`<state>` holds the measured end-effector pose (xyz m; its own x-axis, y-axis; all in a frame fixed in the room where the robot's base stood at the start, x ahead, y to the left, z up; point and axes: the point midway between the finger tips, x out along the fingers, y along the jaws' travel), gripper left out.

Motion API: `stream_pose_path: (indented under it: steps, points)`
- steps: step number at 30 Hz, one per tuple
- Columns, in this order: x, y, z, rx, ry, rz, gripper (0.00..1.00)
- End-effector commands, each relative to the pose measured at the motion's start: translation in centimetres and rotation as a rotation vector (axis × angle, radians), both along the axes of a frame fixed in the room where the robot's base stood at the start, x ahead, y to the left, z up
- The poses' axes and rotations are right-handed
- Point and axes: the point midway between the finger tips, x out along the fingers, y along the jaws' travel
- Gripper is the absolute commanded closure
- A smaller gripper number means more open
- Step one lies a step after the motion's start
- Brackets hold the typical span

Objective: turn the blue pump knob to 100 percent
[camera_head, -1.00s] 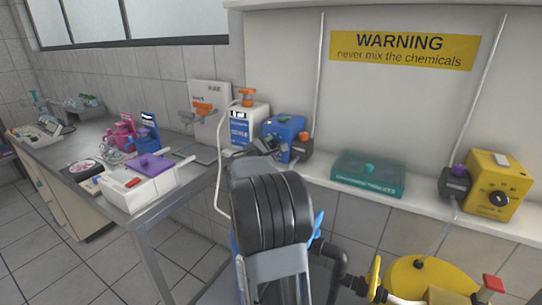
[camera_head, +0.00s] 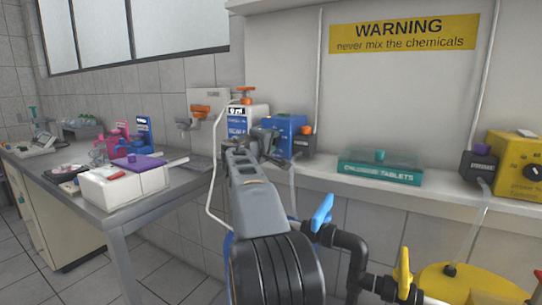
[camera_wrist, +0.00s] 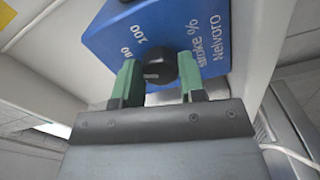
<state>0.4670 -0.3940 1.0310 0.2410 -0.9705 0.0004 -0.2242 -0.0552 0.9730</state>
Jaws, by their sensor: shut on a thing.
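The blue pump (camera_head: 290,128) stands on the white ledge; its blue face (camera_wrist: 165,30) fills the upper part of the wrist view. Its round black knob (camera_wrist: 160,66) sits between the two green fingers of my gripper (camera_wrist: 158,78), which is shut on it. A pale mark shows low on the knob. In the head view my gripper (camera_head: 262,142) is at the pump's left front, and the knob is hidden.
A white canister (camera_head: 238,120) with an orange tap stands left of the pump. To the right on the ledge (camera_head: 440,190) are a teal tablets box (camera_head: 380,170) and a yellow pump (camera_head: 515,165). Blue (camera_head: 321,212) and yellow (camera_head: 404,272) valve handles stand below the ledge.

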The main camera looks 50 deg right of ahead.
Motion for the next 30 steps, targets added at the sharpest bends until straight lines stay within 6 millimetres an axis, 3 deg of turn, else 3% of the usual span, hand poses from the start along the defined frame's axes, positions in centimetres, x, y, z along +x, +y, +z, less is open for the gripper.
stream_pose_path:
  steps: [2,18,30]
  points:
    - [0.04,-0.01,-0.76,0.017,-0.071,0.0,0.86]
    - [0.13,-0.01,-0.66,0.14,-0.562,-0.001,0.86]
    - [0.18,0.01,-0.43,0.207,-0.835,-0.001,0.86]
